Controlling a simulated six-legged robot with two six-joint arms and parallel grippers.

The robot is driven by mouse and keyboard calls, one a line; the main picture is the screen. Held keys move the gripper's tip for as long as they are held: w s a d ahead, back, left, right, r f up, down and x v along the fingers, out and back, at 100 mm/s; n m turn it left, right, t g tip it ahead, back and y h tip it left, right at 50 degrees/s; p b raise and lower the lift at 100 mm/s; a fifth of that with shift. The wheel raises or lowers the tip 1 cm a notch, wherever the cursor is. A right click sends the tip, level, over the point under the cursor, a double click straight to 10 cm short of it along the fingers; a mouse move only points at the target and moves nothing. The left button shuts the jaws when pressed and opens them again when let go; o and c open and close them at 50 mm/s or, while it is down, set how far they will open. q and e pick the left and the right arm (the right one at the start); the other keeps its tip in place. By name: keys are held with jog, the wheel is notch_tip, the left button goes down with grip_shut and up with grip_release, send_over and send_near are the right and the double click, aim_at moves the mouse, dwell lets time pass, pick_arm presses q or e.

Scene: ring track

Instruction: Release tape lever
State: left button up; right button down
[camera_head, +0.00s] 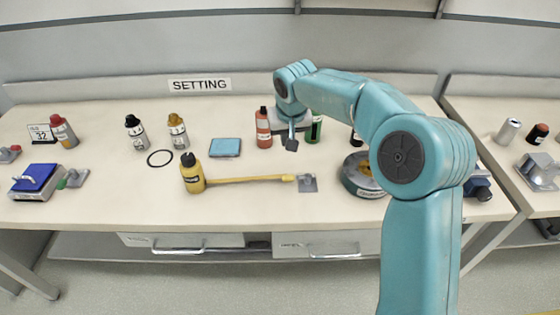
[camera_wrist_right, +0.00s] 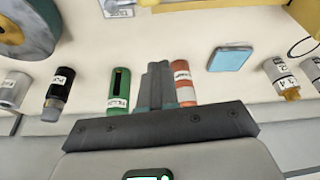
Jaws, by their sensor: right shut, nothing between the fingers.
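No part is clearly marked as a tape lever. A thin yellow strip (camera_head: 250,180) lies across the table from a yellow, black-topped body (camera_head: 192,173) to a small grey bracket (camera_head: 307,183). A round grey-green disc (camera_head: 356,180) with a label lies to the right, partly behind my right arm. It also shows at the top left of the right wrist view (camera_wrist_right: 20,30). My right gripper (camera_head: 291,144) is shut and empty, behind the bracket. In the wrist view its fingers (camera_wrist_right: 157,75) show between the green and red bottles. My left gripper is not in view.
A red bottle (camera_head: 263,128) and a green bottle (camera_head: 314,129) stand beside the right gripper. A blue pad (camera_head: 225,147), a black ring (camera_head: 160,158) and several bottles are to the left. A blue-topped device (camera_head: 36,180) is at far left. The front table edge is mostly clear.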

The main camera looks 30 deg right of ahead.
jog(key=x, duration=0.8)
jog(key=shift+f, duration=0.45)
jog(key=shift+s+a+f, duration=0.2)
jog(key=shift+s, duration=0.35)
jog(key=shift+s+a+f, duration=0.2)
jog(key=shift+s, duration=0.4)
jog(key=shift+s+a+f, duration=0.2)
jog(key=shift+s+a, duration=0.05)
jog(key=shift+s, duration=0.3)
jog(key=shift+w+f, duration=0.1)
jog(key=shift+f, duration=0.1)
jog(key=shift+r, duration=0.15)
